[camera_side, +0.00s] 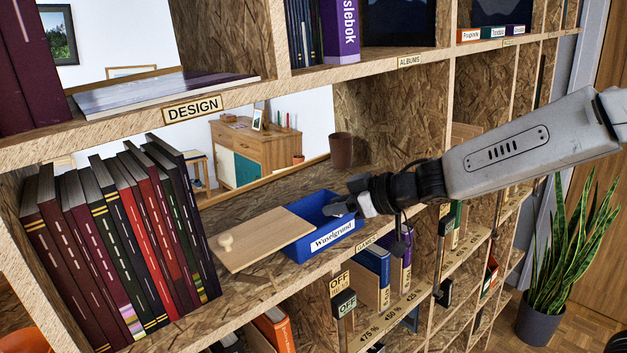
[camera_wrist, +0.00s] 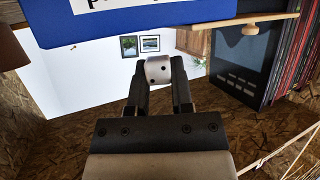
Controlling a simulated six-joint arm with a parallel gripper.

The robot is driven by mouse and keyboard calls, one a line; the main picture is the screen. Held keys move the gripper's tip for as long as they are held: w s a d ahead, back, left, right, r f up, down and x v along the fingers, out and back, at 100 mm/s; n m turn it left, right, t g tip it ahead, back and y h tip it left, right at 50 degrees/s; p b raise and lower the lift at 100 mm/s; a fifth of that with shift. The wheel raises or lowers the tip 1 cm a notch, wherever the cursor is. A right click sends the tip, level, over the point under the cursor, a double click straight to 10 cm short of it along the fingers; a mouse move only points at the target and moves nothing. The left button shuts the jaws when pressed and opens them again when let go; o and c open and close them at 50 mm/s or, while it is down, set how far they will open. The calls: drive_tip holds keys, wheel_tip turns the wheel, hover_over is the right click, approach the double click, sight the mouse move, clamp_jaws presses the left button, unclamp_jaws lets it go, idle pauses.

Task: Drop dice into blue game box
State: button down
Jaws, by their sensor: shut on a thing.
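The blue game box (camera_side: 333,242), with a white "Wuselgrund" label, stands on the shelf in the side view. Its top is open, and its light wooden lid (camera_side: 265,240) with a round knob lies slid to the left. My gripper (camera_side: 341,208) is at the right part of the box opening. In the wrist view my gripper (camera_wrist: 158,85) is shut on a white die (camera_wrist: 158,70) with dark pips, held between its fingertips. The box's blue wall (camera_wrist: 200,32) fills the top of the wrist view. The box's inside is mostly hidden in both views.
A row of dark and red books (camera_side: 130,240) stands left of the lid. A brown cup (camera_side: 341,151) stands behind the box. The "DESIGN" shelf board (camera_side: 250,97) runs above, and a wooden divider (camera_side: 400,120) rises behind my arm.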

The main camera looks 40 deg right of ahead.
sight(313, 195)
drive_tip(key=shift+w+f, duration=0.15)
drive_tip(key=shift+w, duration=1.65)
drive_tip(key=shift+w+f, duration=0.15)
drive_tip(key=shift+w, duration=1.65)
drive_tip(key=shift+c, duration=2.1)
unclamp_jaws()
drive_tip(key=shift+s+r, duration=0.1)
drive_tip(key=v, duration=0.7)
drive_tip(key=shift+s, duration=0.25)
drive_tip(key=shift+d+r, duration=0.1)
drive_tip(key=shift+d, duration=0.05)
